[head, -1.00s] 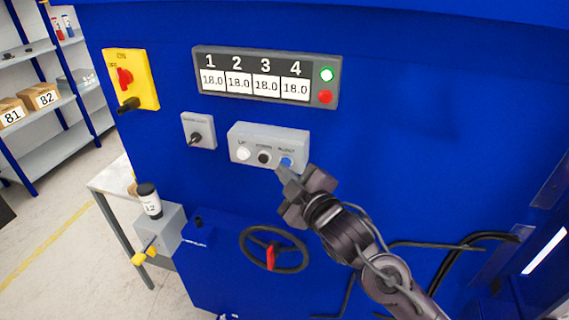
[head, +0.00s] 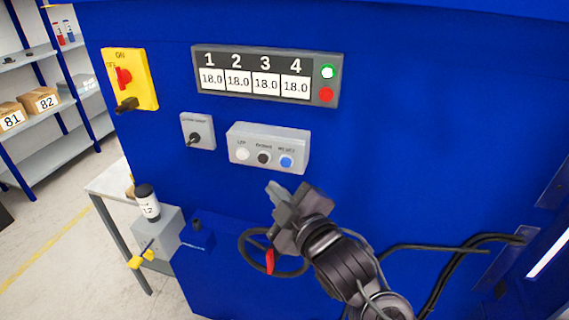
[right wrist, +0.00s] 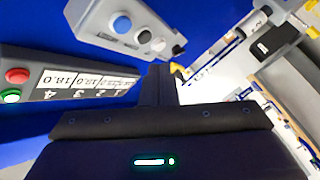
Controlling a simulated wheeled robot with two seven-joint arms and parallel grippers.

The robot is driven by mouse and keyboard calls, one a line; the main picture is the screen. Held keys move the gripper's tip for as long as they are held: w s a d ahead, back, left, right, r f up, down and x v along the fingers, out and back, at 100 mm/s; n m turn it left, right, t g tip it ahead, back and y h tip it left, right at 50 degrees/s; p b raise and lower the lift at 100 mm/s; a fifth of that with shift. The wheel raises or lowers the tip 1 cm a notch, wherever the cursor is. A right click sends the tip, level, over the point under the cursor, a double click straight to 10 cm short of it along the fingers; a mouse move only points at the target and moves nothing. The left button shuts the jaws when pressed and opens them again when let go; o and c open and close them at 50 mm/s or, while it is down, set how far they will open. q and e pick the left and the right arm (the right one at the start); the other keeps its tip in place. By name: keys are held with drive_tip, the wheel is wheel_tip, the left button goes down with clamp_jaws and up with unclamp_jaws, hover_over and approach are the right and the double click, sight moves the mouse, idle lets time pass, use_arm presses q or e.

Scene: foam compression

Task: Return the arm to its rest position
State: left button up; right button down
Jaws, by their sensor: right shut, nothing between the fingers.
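My right gripper (head: 277,192) is shut and empty in the head view. It is below the grey three-button box (head: 268,148) on the blue machine and apart from it. The blue button (head: 286,161), black button (head: 263,158) and white button (head: 242,154) are all uncovered. In the right wrist view the shut fingers (right wrist: 162,72) point toward the machine front, with the button box (right wrist: 130,25) beyond them. My left gripper is not in view.
A handwheel with a red handle (head: 270,262) is partly behind my right gripper. A display panel (head: 266,76) and a yellow switch (head: 131,79) are above. Black cables (head: 450,250) run at right.

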drive_tip(key=s+d+f+m+g+h, duration=0.5)
drive_tip(key=d+f+m, duration=0.35)
drive_tip(key=f, duration=0.45)
drive_tip(key=s+d+f+m+g+h, duration=0.1)
drive_tip(key=s+d+f+m+g, duration=0.2)
drive_tip(key=s+d+f, duration=0.3)
drive_tip(key=s+d+f+m+g+h, duration=0.2)
drive_tip(key=s+d+f+g, duration=0.25)
drive_tip(key=s, duration=0.35)
wheel_tip(320, 180, down, 31)
drive_tip(key=s+b, duration=0.2)
drive_tip(key=b, duration=0.1)
drive_tip(key=s+d+f+g+b, duration=0.1)
drive_tip(key=s+d+f, duration=0.1)
drive_tip(key=s+f, duration=0.8)
drive_tip(key=s+d+f+b, duration=0.1)
drive_tip(key=s+f, duration=0.8)
drive_tip(key=f, duration=0.3)
drive_tip(key=shift+s+d+g, duration=0.35)
drive_tip(key=shift+s, duration=0.05)
